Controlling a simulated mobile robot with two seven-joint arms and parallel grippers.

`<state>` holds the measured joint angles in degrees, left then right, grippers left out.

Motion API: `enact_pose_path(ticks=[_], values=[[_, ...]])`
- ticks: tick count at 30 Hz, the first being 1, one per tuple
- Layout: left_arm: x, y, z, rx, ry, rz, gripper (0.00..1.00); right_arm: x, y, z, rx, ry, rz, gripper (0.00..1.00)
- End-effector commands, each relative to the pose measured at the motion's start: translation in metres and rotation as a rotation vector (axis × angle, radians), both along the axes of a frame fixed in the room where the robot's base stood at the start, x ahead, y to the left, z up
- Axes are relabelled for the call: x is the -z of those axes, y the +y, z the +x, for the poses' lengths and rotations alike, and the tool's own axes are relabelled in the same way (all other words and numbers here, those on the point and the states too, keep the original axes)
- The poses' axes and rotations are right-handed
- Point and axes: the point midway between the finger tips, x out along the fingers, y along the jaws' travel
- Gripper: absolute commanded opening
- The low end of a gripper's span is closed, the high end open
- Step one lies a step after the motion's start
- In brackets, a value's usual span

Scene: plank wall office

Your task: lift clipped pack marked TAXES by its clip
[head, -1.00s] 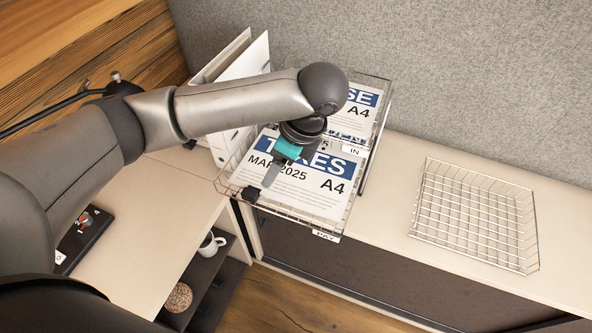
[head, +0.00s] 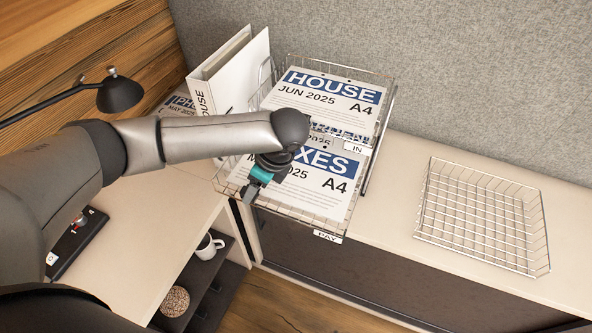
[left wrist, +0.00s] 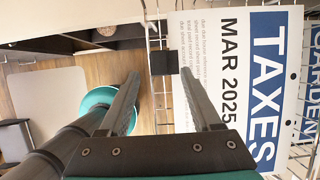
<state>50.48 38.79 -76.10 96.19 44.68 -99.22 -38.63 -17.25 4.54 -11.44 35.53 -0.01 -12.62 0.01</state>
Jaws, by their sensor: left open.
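The pack marked TAXES (head: 318,190) is a white sheet stack with a blue band, dated MAR 2025. It lies in the lower wire tray (head: 290,221) labelled PAY. It also shows in the left wrist view (left wrist: 244,112). Its black clip (left wrist: 163,62) is on the edge of the pack by the tray's wire side. My left gripper (left wrist: 160,76) is open and empty, its two fingertips to either side of the clip in the wrist view. I cannot tell how far above the clip they are. In the head view my left gripper (head: 248,196) hides the clip's place. My right gripper is not in view.
The pack marked HOUSE (head: 328,96) lies in the tray labelled IN, behind, with a GARDEN pack partly showing. White binders (head: 238,75) stand at left behind my arm. An empty wire tray (head: 482,216) sits on the cabinet at right. A lamp (head: 120,93) stands far left.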

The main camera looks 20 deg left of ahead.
Motion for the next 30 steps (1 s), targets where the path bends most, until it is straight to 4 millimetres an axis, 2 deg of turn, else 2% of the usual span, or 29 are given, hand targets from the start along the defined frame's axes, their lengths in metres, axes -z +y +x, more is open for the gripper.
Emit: enact_pose_path(ticks=[1, 5, 13, 30], values=[[0.01, 0.004, 0.0, -0.002, 0.002, 0.003, 0.65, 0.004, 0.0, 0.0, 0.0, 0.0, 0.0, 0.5], [0.022, 0.009, 0.0, -0.001, 0.0, 0.002, 0.65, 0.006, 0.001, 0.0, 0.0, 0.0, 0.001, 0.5], [0.023, 0.01, 0.001, 0.0, -0.001, 0.002, 0.65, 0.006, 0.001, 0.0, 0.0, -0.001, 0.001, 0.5], [0.023, 0.01, 0.001, 0.0, -0.001, 0.001, 0.02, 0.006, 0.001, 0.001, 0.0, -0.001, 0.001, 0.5]])
